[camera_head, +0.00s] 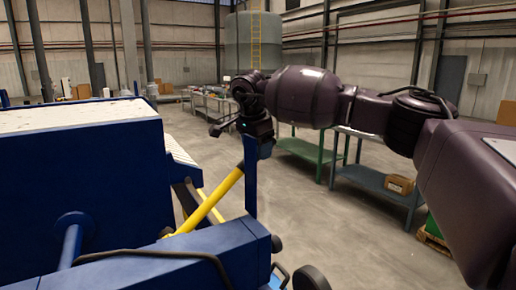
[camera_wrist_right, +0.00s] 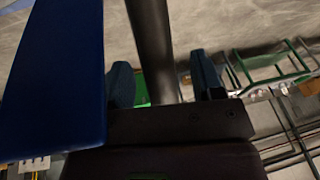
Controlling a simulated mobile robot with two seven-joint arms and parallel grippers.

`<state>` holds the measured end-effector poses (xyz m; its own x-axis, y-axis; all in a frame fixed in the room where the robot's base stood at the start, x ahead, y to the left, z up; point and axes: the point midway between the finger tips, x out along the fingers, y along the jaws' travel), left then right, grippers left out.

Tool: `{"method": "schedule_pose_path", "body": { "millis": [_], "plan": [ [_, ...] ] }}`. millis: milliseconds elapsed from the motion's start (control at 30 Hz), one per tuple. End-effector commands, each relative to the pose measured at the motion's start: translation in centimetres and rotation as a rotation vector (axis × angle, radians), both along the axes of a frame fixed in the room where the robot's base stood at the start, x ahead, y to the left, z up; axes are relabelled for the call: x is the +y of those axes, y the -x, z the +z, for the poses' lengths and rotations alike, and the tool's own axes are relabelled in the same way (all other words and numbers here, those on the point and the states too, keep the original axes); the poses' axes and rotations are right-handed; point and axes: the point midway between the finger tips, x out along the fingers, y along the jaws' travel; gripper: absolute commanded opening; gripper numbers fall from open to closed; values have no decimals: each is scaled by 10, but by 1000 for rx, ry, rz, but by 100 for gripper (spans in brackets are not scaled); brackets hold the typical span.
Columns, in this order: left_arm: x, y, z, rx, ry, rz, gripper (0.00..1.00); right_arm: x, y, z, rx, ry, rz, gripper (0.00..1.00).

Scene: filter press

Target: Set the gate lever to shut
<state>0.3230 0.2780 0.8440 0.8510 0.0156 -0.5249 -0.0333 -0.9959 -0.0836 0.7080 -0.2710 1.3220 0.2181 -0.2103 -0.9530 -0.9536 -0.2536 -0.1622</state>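The gate lever looks to be the yellow bar (camera_head: 208,204), which slants up to the right from the blue machine frame beside a blue upright (camera_head: 251,190). My right gripper (camera_head: 257,148) is at its upper end, pointing down; overlap hides the fingertips in the head view. In the right wrist view the two fingers of my right gripper (camera_wrist_right: 163,84) stand apart. A dark round bar (camera_wrist_right: 154,45), likely the lever's end, runs between them with a gap on each side. I see no clear contact. My left gripper is not in view.
A blue panel (camera_wrist_right: 55,75) stands close to the left of the fingers in the right wrist view. The blue machine body (camera_head: 80,185) fills the left of the head view. Benches (camera_head: 375,178) stand behind my right arm. The floor (camera_head: 335,225) between is clear.

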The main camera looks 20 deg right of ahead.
Motion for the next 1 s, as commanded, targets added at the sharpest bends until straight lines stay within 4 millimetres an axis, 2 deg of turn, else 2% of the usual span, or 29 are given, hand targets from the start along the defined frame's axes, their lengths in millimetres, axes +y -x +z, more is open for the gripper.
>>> {"method": "schedule_pose_path", "body": {
  "millis": [233,367,467,800,1000],
  "plan": [
    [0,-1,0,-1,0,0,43,-1,0,-2,4,1,-2,61],
    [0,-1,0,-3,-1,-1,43,1,1,4,3,-1,-2,61],
    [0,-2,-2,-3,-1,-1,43,4,4,16,1,-1,-1,61],
    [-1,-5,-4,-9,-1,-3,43,17,17,74,1,-1,0,61],
    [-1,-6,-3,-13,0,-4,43,21,21,95,2,0,-1,61]
  ]
}}
